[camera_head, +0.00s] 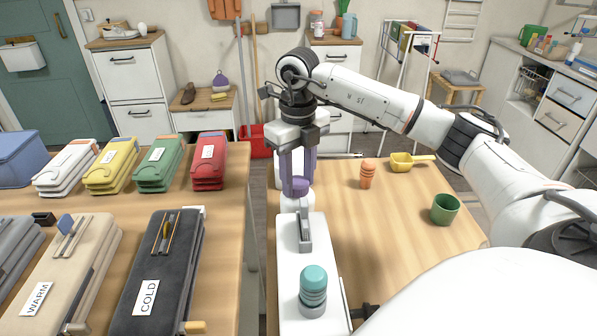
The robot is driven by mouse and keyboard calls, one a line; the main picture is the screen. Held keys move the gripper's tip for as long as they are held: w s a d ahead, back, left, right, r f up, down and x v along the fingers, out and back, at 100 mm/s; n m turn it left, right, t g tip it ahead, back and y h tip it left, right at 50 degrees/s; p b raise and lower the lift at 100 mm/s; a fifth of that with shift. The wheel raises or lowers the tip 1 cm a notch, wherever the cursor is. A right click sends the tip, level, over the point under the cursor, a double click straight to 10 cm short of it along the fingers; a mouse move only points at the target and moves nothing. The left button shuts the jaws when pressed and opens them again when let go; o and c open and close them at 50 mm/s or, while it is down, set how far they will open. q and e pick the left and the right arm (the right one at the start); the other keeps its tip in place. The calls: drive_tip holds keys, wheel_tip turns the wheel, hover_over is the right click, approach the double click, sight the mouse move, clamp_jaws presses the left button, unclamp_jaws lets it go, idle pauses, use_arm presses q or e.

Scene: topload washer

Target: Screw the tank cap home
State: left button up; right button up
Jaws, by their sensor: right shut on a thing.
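My right gripper (298,183) comes down from above over the far end of a white tank (300,313). Its fingers are shut on a purple cap (301,184), which is partly hidden between them. The cap is at or just above a pale round neck (293,204) at that end; I cannot tell whether it is seated. The tank has a grey handle (305,232) on top. A teal ribbed cap (314,279) stands upright at its near end. My left gripper is not in view.
An orange ribbed piece (367,173), a yellow scoop (408,162) and a green cup (445,209) stand on the right wooden table (400,235). Folded coloured stacks, such as a red one (208,160), and a black "COLD" panel (155,280) lie on the left table (222,300).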

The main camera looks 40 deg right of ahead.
drive_tip(key=shift+m, duration=0.6)
drive_tip(key=o, duration=1.3)
